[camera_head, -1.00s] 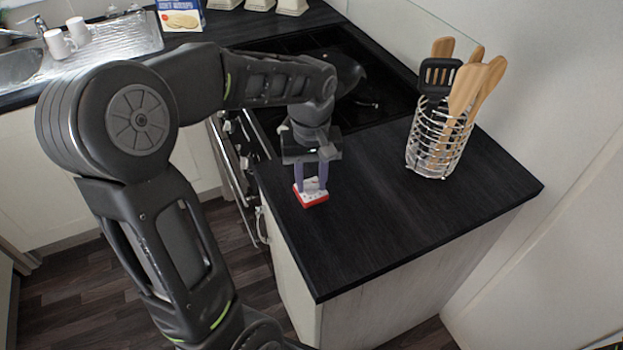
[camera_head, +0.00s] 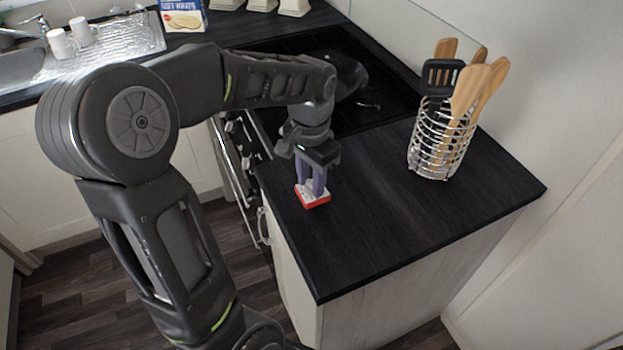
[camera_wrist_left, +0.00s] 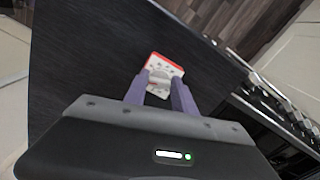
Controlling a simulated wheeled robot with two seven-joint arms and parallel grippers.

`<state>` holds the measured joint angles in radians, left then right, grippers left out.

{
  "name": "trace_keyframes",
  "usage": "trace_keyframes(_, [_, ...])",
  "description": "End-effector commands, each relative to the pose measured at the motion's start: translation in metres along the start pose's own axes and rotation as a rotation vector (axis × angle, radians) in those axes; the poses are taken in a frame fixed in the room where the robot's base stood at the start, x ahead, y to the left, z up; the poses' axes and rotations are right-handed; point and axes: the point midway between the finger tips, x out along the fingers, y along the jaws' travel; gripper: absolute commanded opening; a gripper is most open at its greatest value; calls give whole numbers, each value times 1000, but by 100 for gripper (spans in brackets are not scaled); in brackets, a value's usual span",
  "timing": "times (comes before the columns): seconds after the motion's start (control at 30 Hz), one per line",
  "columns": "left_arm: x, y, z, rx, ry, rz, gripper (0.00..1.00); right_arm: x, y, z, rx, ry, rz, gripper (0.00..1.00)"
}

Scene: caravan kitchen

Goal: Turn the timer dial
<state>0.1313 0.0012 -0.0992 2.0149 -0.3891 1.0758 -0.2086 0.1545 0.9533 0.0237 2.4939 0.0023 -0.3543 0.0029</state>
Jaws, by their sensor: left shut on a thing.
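The timer (camera_head: 312,202) is a small red and white block lying on the dark countertop near its left edge. It also shows in the left wrist view (camera_wrist_left: 168,62), with markings on its white face. My left gripper (camera_head: 313,190) points down at it from above. Its two purple fingers are shut on the dial (camera_wrist_left: 162,80) in the middle of the white face, and they hide much of it. My right gripper is not in view.
A wire holder (camera_head: 436,150) with wooden utensils and a black spatula stands to the right on the countertop (camera_head: 400,220). A dark hob (camera_head: 370,105) lies behind my gripper. Cups (camera_head: 60,44) and a box (camera_head: 182,16) are at the far left. The countertop's front is clear.

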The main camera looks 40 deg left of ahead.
Motion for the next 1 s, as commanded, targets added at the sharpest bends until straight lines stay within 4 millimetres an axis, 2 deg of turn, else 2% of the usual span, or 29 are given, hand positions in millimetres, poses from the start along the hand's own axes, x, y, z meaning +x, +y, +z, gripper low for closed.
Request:
trace_keyframes(0.4, [0,-1,-1,254,1,0,0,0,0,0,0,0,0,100])
trace_keyframes(0.97, [0,-1,-1,296,1,0,0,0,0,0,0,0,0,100])
trace_keyframes(1.0, [0,-1,-1,295,1,0,34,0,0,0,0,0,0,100])
